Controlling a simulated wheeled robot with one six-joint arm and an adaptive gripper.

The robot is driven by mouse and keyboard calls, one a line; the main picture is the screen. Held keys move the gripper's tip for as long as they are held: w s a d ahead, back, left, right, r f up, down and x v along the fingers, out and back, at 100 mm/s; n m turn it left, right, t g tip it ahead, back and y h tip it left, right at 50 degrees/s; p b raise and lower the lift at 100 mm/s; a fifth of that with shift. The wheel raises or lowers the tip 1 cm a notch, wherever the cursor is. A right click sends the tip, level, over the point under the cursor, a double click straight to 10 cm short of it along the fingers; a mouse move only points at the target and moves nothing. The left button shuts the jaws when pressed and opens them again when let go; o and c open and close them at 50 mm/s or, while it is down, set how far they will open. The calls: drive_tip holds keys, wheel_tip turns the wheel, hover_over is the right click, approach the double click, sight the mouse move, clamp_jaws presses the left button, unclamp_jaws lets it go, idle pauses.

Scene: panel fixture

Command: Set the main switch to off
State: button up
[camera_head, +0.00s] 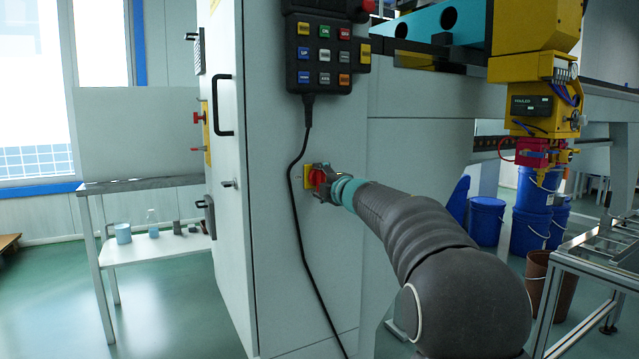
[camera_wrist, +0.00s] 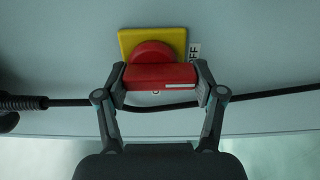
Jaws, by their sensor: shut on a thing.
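The main switch is a red rotary knob (camera_wrist: 160,75) on a yellow square plate (camera_wrist: 138,38), fixed to the grey cabinet panel. Its red handle bar lies level across the wrist view, with a white mark toward its right end. A label reading "OFF" (camera_wrist: 194,52) is beside the plate's right edge; another letter below the handle is mostly hidden. My gripper (camera_wrist: 160,82) is shut on the handle, one finger at each end. In the head view my gripper (camera_head: 322,182) is at the knob, with a bit of yellow plate (camera_head: 307,178) showing at its left.
A button pendant (camera_head: 325,55) hangs on the panel above, and its black cable (camera_head: 292,190) runs down left of the switch and crosses behind my fingers. A cabinet door with a black handle (camera_head: 222,105) is at the left. Blue buckets (camera_head: 487,222) stand at the right.

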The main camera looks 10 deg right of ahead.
drive_tip(key=o, duration=1.1)
drive_tip(key=shift+a, duration=0.1)
drive_tip(key=shift+o, duration=0.2)
drive_tip(key=shift+s, duration=0.1)
drive_tip(key=v, duration=1.2)
